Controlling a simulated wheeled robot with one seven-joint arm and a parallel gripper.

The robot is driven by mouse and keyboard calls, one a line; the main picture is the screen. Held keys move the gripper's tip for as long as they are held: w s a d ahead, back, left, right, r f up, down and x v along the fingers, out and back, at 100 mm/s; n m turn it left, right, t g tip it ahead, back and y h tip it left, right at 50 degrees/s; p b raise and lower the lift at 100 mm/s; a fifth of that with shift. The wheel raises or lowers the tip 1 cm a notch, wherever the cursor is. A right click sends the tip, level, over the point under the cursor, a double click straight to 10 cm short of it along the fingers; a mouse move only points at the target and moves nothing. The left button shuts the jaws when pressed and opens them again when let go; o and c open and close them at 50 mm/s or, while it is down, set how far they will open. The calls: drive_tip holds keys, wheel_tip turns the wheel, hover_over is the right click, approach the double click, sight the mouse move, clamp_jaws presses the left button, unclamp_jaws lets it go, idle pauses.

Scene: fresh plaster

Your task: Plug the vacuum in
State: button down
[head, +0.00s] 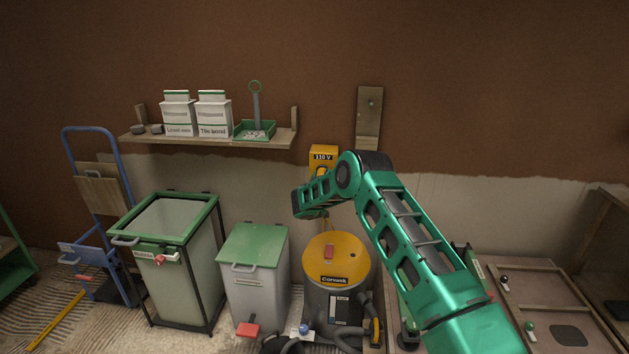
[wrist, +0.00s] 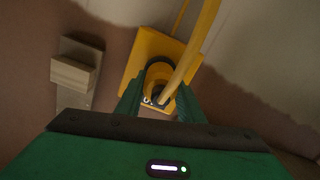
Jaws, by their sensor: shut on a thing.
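The vacuum (head: 337,284) is a grey drum with a yellow lid, standing on the floor below the wall box. The yellow 110 V socket box (head: 323,154) is on the wall, partly hidden by my arm; its yellow face (wrist: 143,55) fills the middle of the wrist view. My gripper (wrist: 159,100) is shut on the yellow plug (wrist: 163,88), right in front of the box's dark-ringed round part. A yellow cable (wrist: 205,30) curves up from the plug. I cannot tell whether the plug is seated. In the head view my arm hides the fingers.
A wooden wall bracket (head: 369,115) is beside the box. A shelf (head: 215,141) with white packs and a green tray is to the left. A green-lidded bin (head: 255,245), a framed bin (head: 175,220) and a blue hand truck (head: 90,130) stand below and left.

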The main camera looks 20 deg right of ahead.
drive_tip(key=c, duration=1.2)
unclamp_jaws()
drive_tip(key=shift+w+a, duration=0.1)
drive_tip(key=shift+w, duration=0.05)
drive_tip(key=v, duration=1)
drive_tip(key=shift+s, duration=0.35)
